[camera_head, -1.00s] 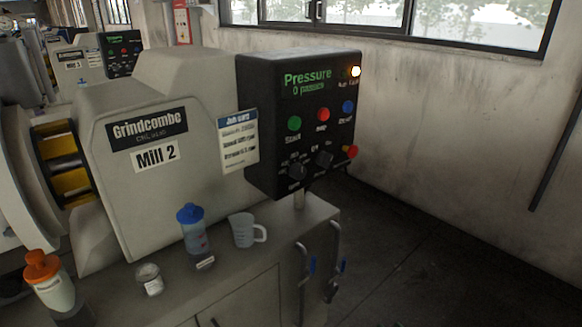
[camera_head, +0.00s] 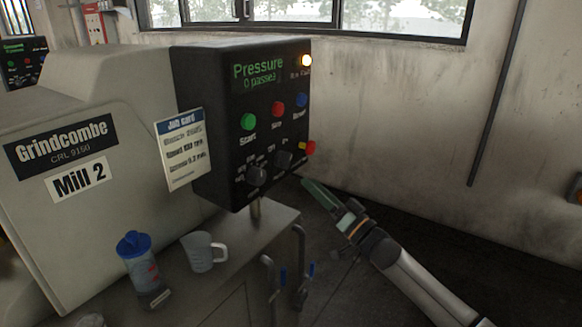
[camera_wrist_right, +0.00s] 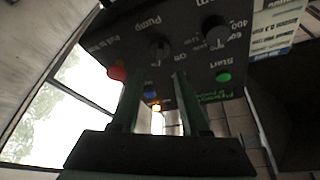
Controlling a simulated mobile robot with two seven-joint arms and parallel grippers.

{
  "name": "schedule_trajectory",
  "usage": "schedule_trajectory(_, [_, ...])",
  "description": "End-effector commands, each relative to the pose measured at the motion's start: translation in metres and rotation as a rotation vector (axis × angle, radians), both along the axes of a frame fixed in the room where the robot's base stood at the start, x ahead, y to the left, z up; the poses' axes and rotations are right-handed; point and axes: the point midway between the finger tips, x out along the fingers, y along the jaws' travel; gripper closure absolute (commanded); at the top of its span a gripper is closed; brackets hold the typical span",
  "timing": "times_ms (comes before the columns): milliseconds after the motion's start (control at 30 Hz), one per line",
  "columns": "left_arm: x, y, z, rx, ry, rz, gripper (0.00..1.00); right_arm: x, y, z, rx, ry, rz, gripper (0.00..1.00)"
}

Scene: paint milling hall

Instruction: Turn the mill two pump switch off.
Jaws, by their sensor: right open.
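The black mill two control box (camera_head: 222,120) stands on a post, with the Mill 2 label (camera_head: 79,180) on the machine to its left. The pump switch is the right-hand dark knob (camera_head: 283,160) low on its face. The wrist view shows this knob (camera_wrist_right: 160,47) beside the word Pump. My right gripper (camera_head: 307,184) is open and empty, just below and right of the knob. In the wrist view its fingers (camera_wrist_right: 157,76) point up toward the knob, which shows beyond the gap between them. Contact is not visible. My left gripper is out of view.
A second knob (camera_head: 256,175) sits left of the pump switch, and a red button on yellow (camera_head: 308,148) sits right of it. Green, red and blue buttons are above. A blue-capped bottle (camera_head: 140,262) and a jug (camera_head: 203,252) stand on the bench below.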

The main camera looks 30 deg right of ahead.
Motion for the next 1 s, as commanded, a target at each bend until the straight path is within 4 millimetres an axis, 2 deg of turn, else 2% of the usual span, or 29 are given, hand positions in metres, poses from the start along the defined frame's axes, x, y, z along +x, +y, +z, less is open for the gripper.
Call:
schedule_trajectory(300, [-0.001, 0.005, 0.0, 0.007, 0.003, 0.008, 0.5, 0.046, 0.009, 0.017, 0.002, -0.001, -0.001, 0.55])
schedule_trajectory(500, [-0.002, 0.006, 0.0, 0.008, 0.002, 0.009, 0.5, 0.066, 0.012, 0.024, 0.0, 0.001, -0.002, 0.55])
schedule_trajectory(700, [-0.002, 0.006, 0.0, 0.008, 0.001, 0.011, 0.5, 0.074, 0.014, 0.026, -0.001, 0.003, -0.001, 0.55])
schedule_trajectory(1000, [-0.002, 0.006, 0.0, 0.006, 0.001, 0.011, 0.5, 0.074, 0.015, 0.026, 0.0, 0.003, -0.001, 0.57])
